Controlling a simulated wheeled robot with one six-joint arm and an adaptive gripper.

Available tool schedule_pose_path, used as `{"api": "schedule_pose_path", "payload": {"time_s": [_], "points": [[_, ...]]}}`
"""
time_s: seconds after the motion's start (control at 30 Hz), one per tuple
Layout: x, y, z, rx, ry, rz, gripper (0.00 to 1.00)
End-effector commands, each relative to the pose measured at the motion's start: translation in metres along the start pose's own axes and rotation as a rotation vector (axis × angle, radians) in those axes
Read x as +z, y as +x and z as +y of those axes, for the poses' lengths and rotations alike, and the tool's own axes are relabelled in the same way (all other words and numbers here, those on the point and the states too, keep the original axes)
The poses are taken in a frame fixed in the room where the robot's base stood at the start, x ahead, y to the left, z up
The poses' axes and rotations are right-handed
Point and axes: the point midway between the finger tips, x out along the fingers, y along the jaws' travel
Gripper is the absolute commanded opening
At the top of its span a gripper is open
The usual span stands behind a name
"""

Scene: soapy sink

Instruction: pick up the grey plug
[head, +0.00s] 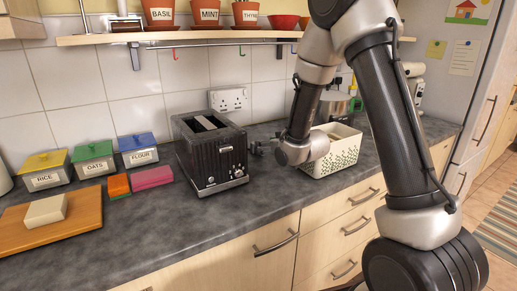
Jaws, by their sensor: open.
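I cannot make out a grey plug anywhere in the head view; it may be hidden or too small to tell. My gripper (259,149) is small and dark in this view, at the end of the arm, pointing left. It is open, with nothing visible between its fingers. It is just right of the black toaster (212,152), low over the counter; I cannot tell whether they touch. A white double wall socket (229,99) is on the tiles behind the toaster.
A cream patterned basket (335,160) stands behind and right of my wrist, with a pot (335,106) behind. Labelled tins, including flour (139,157), an orange-green sponge (118,186), a pink block (152,178) and a wooden board (75,222) lie left.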

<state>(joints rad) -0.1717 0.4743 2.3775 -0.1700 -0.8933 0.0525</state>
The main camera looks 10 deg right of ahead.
Motion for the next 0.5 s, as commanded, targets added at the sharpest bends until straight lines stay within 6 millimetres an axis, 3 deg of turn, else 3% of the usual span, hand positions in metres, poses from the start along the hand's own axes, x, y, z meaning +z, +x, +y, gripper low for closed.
{"api": "schedule_pose_path", "payload": {"time_s": [0.3, 0.5], "points": [[0.007, 0.045, 0.0, 0.001, 0.0, -0.001, 0.48], [0.007, 0.048, 0.0, 0.001, 0.0, -0.001, 0.48]]}}
